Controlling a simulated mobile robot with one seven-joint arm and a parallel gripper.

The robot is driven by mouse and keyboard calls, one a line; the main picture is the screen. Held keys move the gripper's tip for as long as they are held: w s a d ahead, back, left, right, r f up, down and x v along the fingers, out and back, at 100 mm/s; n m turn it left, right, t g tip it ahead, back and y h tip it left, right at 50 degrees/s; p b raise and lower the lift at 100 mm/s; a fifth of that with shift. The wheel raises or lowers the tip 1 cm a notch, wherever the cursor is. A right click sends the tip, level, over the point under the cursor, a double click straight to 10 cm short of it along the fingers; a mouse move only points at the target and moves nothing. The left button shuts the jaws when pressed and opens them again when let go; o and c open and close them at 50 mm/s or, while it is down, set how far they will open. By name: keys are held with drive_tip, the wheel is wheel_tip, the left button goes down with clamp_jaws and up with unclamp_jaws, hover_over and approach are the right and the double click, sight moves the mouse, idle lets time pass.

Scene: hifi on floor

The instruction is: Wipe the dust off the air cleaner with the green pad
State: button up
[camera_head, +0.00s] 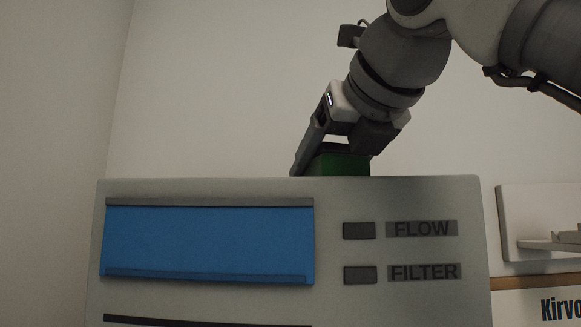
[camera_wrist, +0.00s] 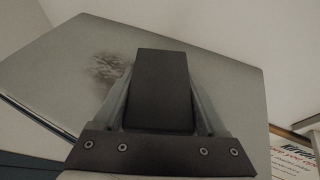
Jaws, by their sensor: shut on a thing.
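The air cleaner (camera_head: 205,190) is a pale grey box with a blue panel, and its front fills the lower part of the head view. Its top surface (camera_wrist: 215,70) shows in the wrist view, with a dark dust smudge (camera_wrist: 106,68) left of my gripper. My gripper (camera_head: 333,158) points down at the top edge and is shut on the green pad (camera_head: 343,166). The pad is at the top surface in the head view; its underside and exact contact are hidden. In the wrist view a dark block (camera_wrist: 160,90) sits between the fingers, and no green shows there.
Buttons labelled FLOW (camera_head: 421,229) and FILTER (camera_head: 425,272) are on the front face. A white wall-mounted unit (camera_head: 535,215) and a sign with lettering (camera_head: 560,310) are at the right. Plain wall and open space lie above and left of the cleaner.

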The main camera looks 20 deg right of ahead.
drive_tip(key=shift+s+d+f, duration=0.1)
drive_tip(key=shift+s+d, duration=0.2)
drive_tip(key=shift+d, duration=0.55)
drive_tip(key=shift+s+d, duration=0.3)
drive_tip(key=shift+d, duration=0.55)
drive_tip(key=shift+a, duration=0.1)
